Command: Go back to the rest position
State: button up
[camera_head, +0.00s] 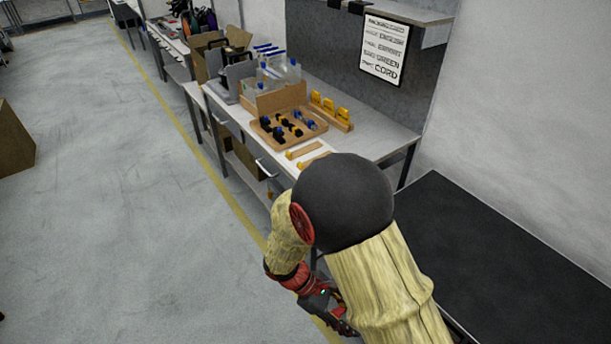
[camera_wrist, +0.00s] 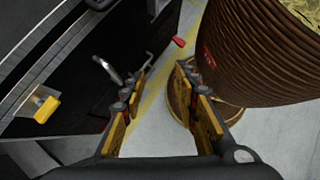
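My gripper (camera_head: 338,316) hangs low in the head view, at the bottom centre, in front of the workbench (camera_head: 385,140) and below its top. My own arm, in a yellowish cover, hides part of it. In the wrist view my gripper (camera_wrist: 157,82) shows two yellow-and-black fingers that stand apart with nothing between them. Floor and a yellow floor line (camera_wrist: 152,108) show beyond the fingers. The arm is bent, with its large dark joint in front of the near end of the workbench.
A brown tray (camera_head: 268,139) with several black and blue parts stands on the workbench, near yellow parts in a holder (camera_head: 330,110) and clear bins (camera_head: 282,72). A black surface (camera_head: 500,260) lies at right. A cardboard box (camera_head: 14,142) stands far left.

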jog(key=s+d+r+m+t+y, duration=0.2)
jog(key=r+m+t, duration=0.1)
jog(key=r, duration=0.7)
jog(key=s+d+r+m+t+y, duration=0.2)
jog(key=r+m, duration=0.4)
jog(key=r, duration=0.5)
jog(key=s+d+r+m+t+y, duration=0.2)
jog(key=d+r+m+t+y, duration=0.1)
jog(key=r, duration=0.7)
jog(key=shift+d+r+m+t+y, duration=0.15)
jog(key=shift+r+m+t+y, duration=0.15)
jog(key=shift+m+y, duration=0.65)
jog(key=shift+d+m+h, duration=0.15)
jog(key=shift+m+h, duration=0.1)
jog(key=shift+m, duration=0.1)
